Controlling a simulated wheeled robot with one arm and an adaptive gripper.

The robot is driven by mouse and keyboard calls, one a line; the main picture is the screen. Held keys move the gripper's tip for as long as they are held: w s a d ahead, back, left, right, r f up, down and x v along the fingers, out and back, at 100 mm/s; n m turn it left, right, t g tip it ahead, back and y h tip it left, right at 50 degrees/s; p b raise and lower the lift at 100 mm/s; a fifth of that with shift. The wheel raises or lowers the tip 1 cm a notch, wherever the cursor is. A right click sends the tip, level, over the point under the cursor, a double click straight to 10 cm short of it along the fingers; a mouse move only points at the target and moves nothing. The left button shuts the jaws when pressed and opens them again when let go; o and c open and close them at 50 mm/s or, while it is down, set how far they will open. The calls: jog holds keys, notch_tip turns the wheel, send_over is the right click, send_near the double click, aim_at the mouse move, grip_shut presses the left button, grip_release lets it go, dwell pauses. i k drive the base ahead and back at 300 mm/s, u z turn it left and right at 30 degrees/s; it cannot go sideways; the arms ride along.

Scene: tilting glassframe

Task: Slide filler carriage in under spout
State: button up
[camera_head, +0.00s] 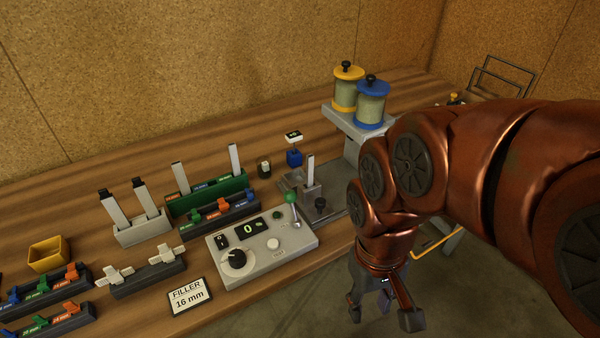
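The filler is a grey stand (352,128) with a yellow-capped hopper (347,85) and a blue-capped hopper (372,103) on top. In front of it, low down, is what looks like the carriage (310,196), a grey block with a pale upright plate (310,168) and a black knob (320,203) beside it. The carriage appears outside the space below the hoppers. My arm hides the right of the filler, and I cannot make out the spout. My gripper (383,314) hangs beyond the table's front edge, right of and nearer than the carriage, fingers apart and empty.
A "FILLER 16 mm" sign (187,297) lies at the front. Racks (212,203) and holders fill the left. Floor is open below my gripper.

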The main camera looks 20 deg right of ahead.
aim_at(314, 208)
jog(key=i, duration=0.15)
jog(key=u, duration=0.5)
jog(key=k, duration=1.2)
jog(key=u, duration=0.6)
jog(key=i, duration=0.65)
jog(key=u, duration=0.05)
